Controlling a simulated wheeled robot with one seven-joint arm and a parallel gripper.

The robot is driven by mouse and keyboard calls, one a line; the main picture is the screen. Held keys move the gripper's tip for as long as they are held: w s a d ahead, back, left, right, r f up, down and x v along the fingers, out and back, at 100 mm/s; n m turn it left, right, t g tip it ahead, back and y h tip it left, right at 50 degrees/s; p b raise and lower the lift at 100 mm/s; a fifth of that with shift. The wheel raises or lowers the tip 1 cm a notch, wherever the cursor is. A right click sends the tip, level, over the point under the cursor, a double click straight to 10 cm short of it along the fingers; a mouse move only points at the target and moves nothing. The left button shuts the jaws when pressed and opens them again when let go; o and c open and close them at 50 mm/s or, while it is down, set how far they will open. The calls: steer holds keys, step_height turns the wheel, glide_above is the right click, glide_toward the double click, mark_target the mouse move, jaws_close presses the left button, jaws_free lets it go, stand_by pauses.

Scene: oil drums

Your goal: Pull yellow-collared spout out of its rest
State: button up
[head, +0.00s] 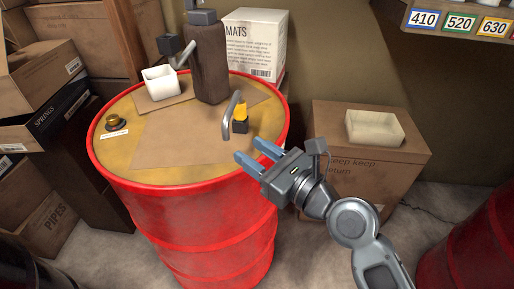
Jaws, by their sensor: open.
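The spout (229,117) is a bent grey tube on the right part of the red drum's top. A yellow collar (243,107) shows beside its bend, just above a small black rest (240,127). I cannot tell how deep the spout sits in the rest. My gripper (247,149) is open and empty, with two blue fingers apart. It comes from the right and hangs at the drum's right rim, below and in front of the spout in the picture. It appears apart from the spout.
The red drum (209,222) carries a tall brown canister (209,62), a white tub (160,82) and a dark ring with a yellowish centre (116,122). Boxes stand left and behind. A carton (375,156) with a cream tray (374,128) stands right.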

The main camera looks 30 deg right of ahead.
mark_target(228, 135)
steer(key=shift+m, duration=0.3)
steer(key=shift+r+p+x, duration=0.2)
steer(key=shift+x, duration=1.9)
steer(key=shift+r+p+x, duration=0.15)
steer(key=shift+r+x, duration=0.05)
steer(key=shift+x, duration=1.9)
steer(key=shift+a, duration=0.15)
jaws_close()
